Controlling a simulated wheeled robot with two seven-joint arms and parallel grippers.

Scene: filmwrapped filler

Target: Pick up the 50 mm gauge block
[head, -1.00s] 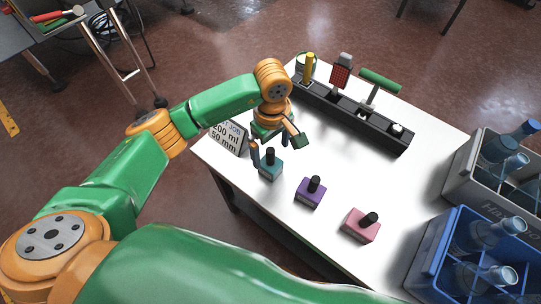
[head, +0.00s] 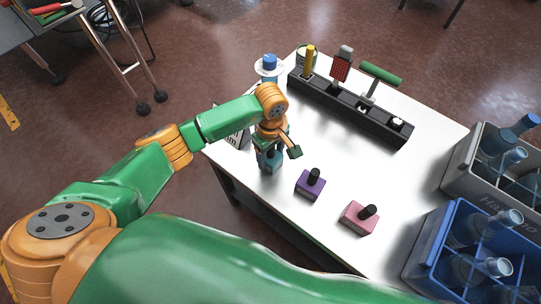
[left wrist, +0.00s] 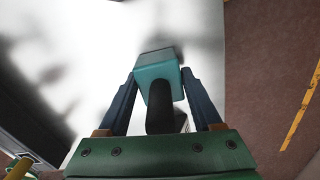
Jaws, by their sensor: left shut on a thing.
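Three blocks with black knobs stand in a row on the white table (head: 404,168): a teal one (head: 271,165), a purple one (head: 310,186) and a pink one (head: 358,220). I cannot read a size on any of them. My left gripper (head: 268,158) is shut on the teal block, which also shows in the left wrist view (left wrist: 158,66) between the two dark fingers (left wrist: 160,92), its black knob toward the palm. I cannot tell whether it is clear of the table. A job sign (head: 238,139) reading "50 mm" is partly hidden behind my arm. My right gripper is not in view.
A black rack (head: 350,108) with several tools stands along the table's back. A blue-capped thing (head: 269,64) is behind my left wrist. A blue crate (head: 427,262) and a grey crate (head: 462,170) with bottles stand at right. The table's middle is clear.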

